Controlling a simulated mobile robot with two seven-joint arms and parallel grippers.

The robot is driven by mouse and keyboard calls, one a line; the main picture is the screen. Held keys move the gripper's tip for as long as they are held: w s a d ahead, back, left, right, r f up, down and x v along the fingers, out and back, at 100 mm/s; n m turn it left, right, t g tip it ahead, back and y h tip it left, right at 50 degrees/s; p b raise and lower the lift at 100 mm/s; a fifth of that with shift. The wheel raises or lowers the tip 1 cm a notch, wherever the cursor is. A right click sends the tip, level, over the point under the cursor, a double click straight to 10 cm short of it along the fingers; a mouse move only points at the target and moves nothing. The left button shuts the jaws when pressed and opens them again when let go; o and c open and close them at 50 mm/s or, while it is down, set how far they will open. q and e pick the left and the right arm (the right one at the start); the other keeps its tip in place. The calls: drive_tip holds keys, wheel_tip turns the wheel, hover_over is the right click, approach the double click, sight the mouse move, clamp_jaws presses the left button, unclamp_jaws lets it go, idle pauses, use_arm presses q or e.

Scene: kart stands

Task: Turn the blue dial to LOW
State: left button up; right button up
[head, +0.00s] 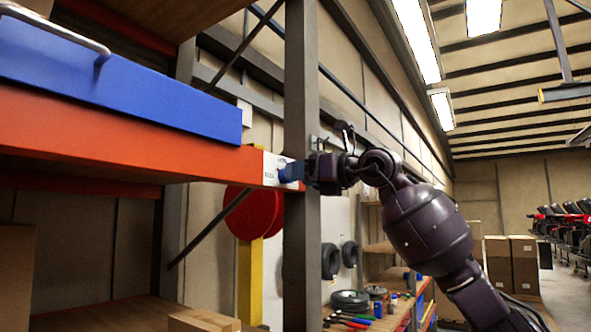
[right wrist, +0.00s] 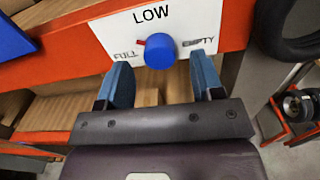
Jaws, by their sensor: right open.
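The blue dial (right wrist: 160,51) sits on a white panel (right wrist: 108,32) on the orange shelf beam. LOW is printed above it, FULL on its left and EMPTY on its right. A small red pointer (right wrist: 140,43) sticks out on the dial's left, towards the FULL side. My right gripper (right wrist: 161,64) is open, its blue-padded fingers on either side of the line to the dial; I cannot tell whether they touch it. My left gripper is not seen.
A grey upright post (head: 301,80) stands close beside the panel. A blue box (head: 120,90) with a metal handle rests on the orange beam (head: 120,150). Below are cardboard boxes (head: 205,321) and, behind, a red disc (head: 254,212) on a yellow post.

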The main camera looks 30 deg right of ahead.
drive_tip(key=shift+x, duration=1)
drive_tip(key=c, duration=0.9)
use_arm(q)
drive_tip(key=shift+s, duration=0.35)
use_arm(e)
drive_tip(key=shift+c, duration=0.2)
